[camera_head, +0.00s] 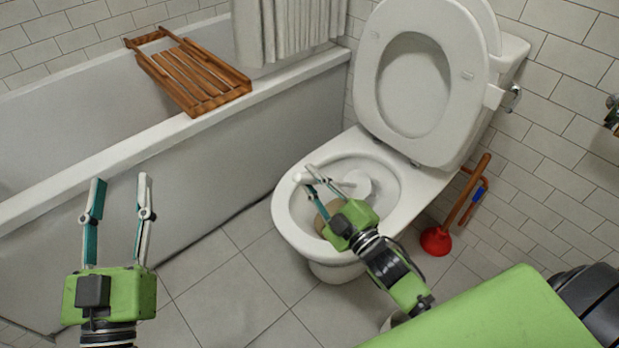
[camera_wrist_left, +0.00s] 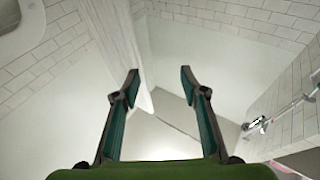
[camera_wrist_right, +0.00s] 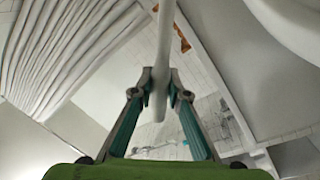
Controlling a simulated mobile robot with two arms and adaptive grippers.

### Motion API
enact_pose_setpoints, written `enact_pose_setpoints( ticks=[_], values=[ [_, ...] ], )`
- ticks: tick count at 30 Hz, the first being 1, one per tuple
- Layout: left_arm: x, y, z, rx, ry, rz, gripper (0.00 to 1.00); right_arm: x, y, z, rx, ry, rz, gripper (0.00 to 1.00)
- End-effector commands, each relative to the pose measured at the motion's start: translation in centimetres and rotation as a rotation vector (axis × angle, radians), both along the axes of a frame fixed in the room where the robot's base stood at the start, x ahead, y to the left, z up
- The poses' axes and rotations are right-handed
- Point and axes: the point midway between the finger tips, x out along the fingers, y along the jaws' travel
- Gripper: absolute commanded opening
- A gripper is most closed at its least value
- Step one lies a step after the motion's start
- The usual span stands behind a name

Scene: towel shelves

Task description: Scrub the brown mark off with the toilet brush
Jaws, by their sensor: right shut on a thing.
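The white toilet brush (camera_head: 357,184) lies roughly level over the bowl of the toilet (camera_head: 285,222), its broad head to the right and its handle end to the left. My right gripper (camera_head: 316,175) is shut on the brush handle, which shows between the fingers in the right wrist view (camera_wrist_right: 164,50). The brown mark (camera_head: 331,208) is on the inner front-left wall of the bowl, partly hidden by my right gripper. The brush head is right of the mark and looks apart from it. My left gripper (camera_head: 118,185) is open and empty in front of the bathtub.
The toilet seat (camera_head: 372,90) and lid are raised. A red plunger (camera_head: 436,240) with a wooden handle stands right of the toilet. The bathtub (camera_head: 250,125) with a wooden rack (camera_head: 190,72) is at the left. Grey floor tiles (camera_head: 215,300) are clear between my grippers.

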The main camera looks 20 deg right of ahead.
Motion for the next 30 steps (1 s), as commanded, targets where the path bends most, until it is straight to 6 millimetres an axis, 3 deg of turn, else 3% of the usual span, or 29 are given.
enact_pose_setpoints(
  ticks=[18,23,30],
  values=[
    [0.8,0.4,-4.6,0.058,0.217,0.013,0.40,-0.2,-0.7,0.8,-0.001,-0.002,0.001,0.00],
    [0.8,0.3,-4.3,0.053,0.195,0.012,0.40,-0.2,-0.6,0.4,0.000,-0.001,0.000,0.00],
    [0.5,0.1,-2.1,0.025,0.094,0.006,0.40,-0.4,0.0,-0.4,0.001,0.001,-0.001,0.00]
  ],
)
